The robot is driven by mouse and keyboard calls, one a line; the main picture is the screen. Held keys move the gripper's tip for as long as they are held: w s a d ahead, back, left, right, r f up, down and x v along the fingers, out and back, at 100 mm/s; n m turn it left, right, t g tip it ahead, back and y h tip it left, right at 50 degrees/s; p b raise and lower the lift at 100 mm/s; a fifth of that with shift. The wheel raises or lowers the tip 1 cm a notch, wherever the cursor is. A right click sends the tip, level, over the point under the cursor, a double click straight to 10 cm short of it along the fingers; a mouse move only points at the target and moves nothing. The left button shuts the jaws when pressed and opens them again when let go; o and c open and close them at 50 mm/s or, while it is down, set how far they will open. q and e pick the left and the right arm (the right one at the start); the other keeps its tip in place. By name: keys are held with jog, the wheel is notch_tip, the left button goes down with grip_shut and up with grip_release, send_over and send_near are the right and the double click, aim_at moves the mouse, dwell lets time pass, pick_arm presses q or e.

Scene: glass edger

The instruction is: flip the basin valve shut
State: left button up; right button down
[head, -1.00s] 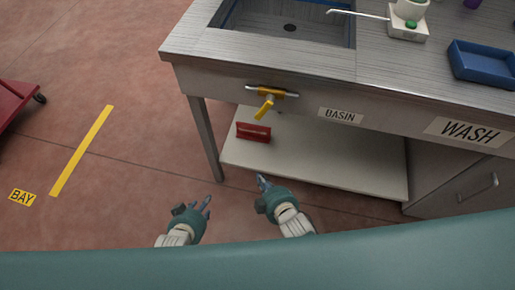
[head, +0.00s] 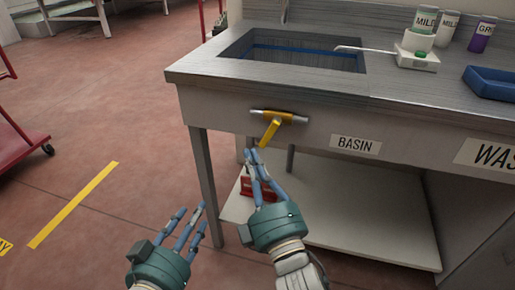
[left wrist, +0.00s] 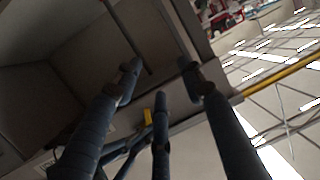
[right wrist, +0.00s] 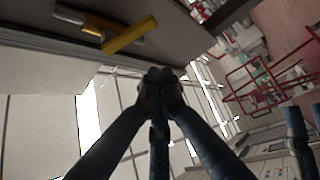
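The basin valve (head: 279,118) is a silver pipe with a yellow lever on the front panel below the sink. Its lever (head: 268,133) slants down and to the left. The lever is large at the top of the right wrist view (right wrist: 130,35) and small in the left wrist view (left wrist: 148,117). My right gripper (head: 254,154) is just below the lever's lower end. Its fingertips are together in the right wrist view (right wrist: 161,80), with nothing seen between them and the lever apart from them. My left gripper (head: 190,214) is open and empty, lower and to the left.
The BASIN label (head: 356,145) is right of the valve. The bench leg (head: 204,190) stands between my left gripper and the lower shelf (head: 350,228). A red object (head: 246,187) on that shelf is partly behind my right fingers. A red cart (head: 18,150) stands far left; the floor between is clear.

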aim_at(269, 135)
pick_arm(q)
notch_tip(269, 135, up, 11)
jog(key=d+t+h+b, duration=0.1)
jog(key=t+b, duration=0.1)
jog(key=t, duration=0.3)
jog(key=shift+d+t+h, duration=0.25)
jog(key=shift+t+h, duration=0.05)
pick_arm(e)
jog(key=shift+w+d+r, duration=0.1)
jog(key=shift+w+d, duration=0.1)
jog(key=shift+w, duration=0.75)
jog(key=shift+w+d+f, duration=0.1)
jog(key=shift+w+d, duration=0.15)
jog(key=shift+w, duration=0.7)
jog(key=shift+w+d+r, duration=0.1)
jog(key=shift+w+d, duration=0.1)
jog(key=shift+w, duration=0.75)
pick_arm(q)
jog(key=shift+w, duration=0.1)
